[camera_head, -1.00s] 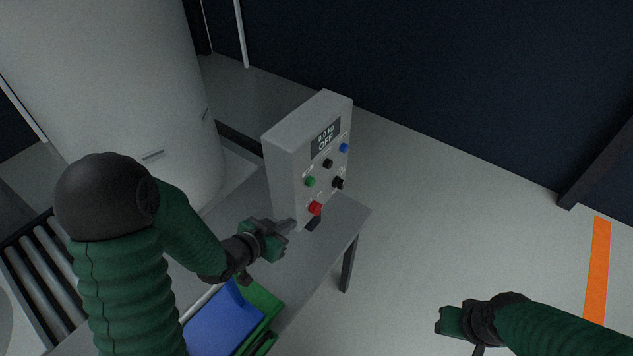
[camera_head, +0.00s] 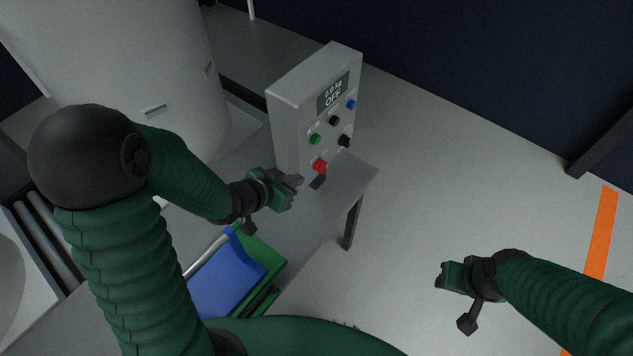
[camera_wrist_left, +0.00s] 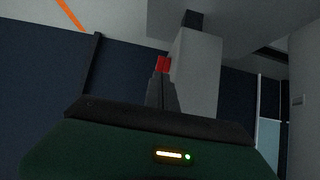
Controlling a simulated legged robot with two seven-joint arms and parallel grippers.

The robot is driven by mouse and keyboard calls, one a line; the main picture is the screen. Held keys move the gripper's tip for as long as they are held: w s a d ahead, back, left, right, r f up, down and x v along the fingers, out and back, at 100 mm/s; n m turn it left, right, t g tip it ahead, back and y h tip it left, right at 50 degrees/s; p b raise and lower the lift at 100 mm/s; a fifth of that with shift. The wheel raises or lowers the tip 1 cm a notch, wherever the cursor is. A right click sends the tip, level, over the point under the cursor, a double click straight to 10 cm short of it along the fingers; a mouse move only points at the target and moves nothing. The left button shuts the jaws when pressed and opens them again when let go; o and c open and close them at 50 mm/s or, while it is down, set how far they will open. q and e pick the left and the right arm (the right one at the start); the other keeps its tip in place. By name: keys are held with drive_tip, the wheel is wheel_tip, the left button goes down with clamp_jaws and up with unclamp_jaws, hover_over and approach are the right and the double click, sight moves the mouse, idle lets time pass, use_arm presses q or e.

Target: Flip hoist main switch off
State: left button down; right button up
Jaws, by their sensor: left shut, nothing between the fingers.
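The grey control box (camera_head: 292,130) stands upright on the table. Its display (camera_head: 333,94) reads "0.0 kg OFF". A red switch (camera_head: 320,166) is low on its front face, and it also shows in the left wrist view (camera_wrist_left: 162,63). My left gripper (camera_head: 298,182) is shut and empty, just left of the red switch, with its tips pointing at it. In the left wrist view its fingertips (camera_wrist_left: 161,78) appear just short of the red switch; contact cannot be told. My right gripper (camera_head: 441,276) hangs over the floor, away from the box; its jaws are too small to read.
The box face also has green (camera_head: 315,139), blue (camera_head: 351,104) and black (camera_head: 344,141) controls. A dark piece (camera_head: 318,182) lies below the red switch. A large pale tank (camera_head: 115,70) stands behind left.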

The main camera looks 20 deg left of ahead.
sight(322, 173)
use_arm(q)
drive_tip(key=x, duration=1.1)
drive_tip(key=shift+s+d, duration=0.1)
use_arm(e)
drive_tip(key=shift+d+r, duration=0.1)
drive_tip(key=shift+r, duration=0.05)
